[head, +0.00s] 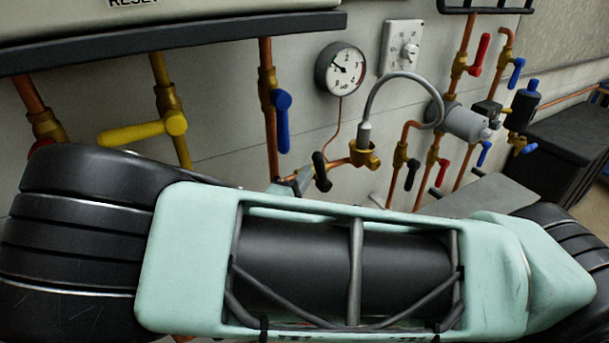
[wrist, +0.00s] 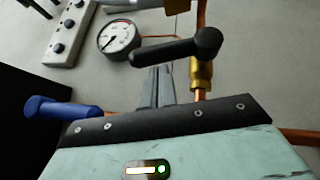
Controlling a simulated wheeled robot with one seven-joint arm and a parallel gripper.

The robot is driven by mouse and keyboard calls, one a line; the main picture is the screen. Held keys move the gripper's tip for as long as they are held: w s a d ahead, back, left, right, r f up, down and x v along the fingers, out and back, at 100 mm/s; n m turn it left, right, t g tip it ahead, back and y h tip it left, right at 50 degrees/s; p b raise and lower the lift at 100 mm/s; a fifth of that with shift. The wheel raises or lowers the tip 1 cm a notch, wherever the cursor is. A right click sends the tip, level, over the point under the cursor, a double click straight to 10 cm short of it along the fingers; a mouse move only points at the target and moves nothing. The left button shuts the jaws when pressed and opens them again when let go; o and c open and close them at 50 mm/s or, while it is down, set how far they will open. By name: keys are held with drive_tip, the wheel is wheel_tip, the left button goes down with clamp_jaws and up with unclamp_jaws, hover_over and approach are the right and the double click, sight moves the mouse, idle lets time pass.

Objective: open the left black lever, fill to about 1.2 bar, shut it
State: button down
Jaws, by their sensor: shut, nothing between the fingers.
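The left black lever (head: 321,172) is on a short brass and copper branch below the gauge, its handle crossing the pipe. In the wrist view this black lever (wrist: 178,50) points left from its pivot, across the brass fitting. My gripper (head: 301,179) is just left of it in the head view, largely hidden behind my arm. In the wrist view my gripper's fingers (wrist: 158,72) are together and empty, tips just under the handle; I cannot tell whether they touch. The round pressure gauge (head: 340,68) has its needle toward the upper left; its exact figure is too small to read.
Another black lever (head: 411,174) hangs to the right, near red and blue levers. A yellow lever (head: 142,131) and a blue lever (head: 282,121) are at left. A grey hose (head: 400,76) arches from the brass fitting to a grey cylinder (head: 462,121). A white dial box (head: 402,47) is beside the gauge.

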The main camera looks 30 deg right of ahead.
drive_tip(key=m+g+y+p, duration=0.1)
drive_tip(key=p, duration=0.1)
drive_tip(key=d+r+m+g+y+p, duration=0.1)
drive_tip(key=p, duration=0.1)
drive_tip(key=shift+d+r, duration=0.2)
drive_tip(key=shift+d, duration=0.1)
drive_tip(key=shift+w+a, duration=0.1)
idle(0.4)
